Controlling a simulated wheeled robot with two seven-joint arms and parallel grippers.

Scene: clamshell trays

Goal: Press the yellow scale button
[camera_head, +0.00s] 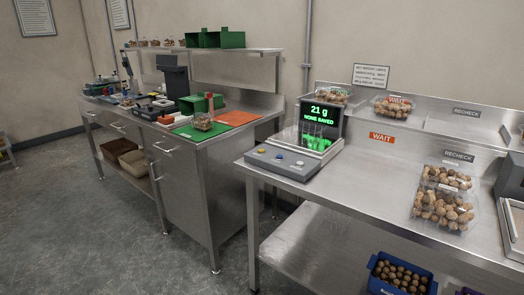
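The scale (296,155) stands at the left end of the right-hand steel table. Its screen (319,114) reads "21 g" and "NONE SAVED" in green on black. The yellow button (261,152) is the leftmost on the sloped front panel, with a blue one (279,157) and a white one (300,163) to its right. Neither of my grippers shows in the head view.
Clamshell trays of brown, nut-like pieces (441,208) stand at the table's right, below a RECHECK label. More trays (393,107) are on the back ledge near a WAIT label (382,138). The table between scale and trays is clear. A second bench (200,150) stands left across a gap.

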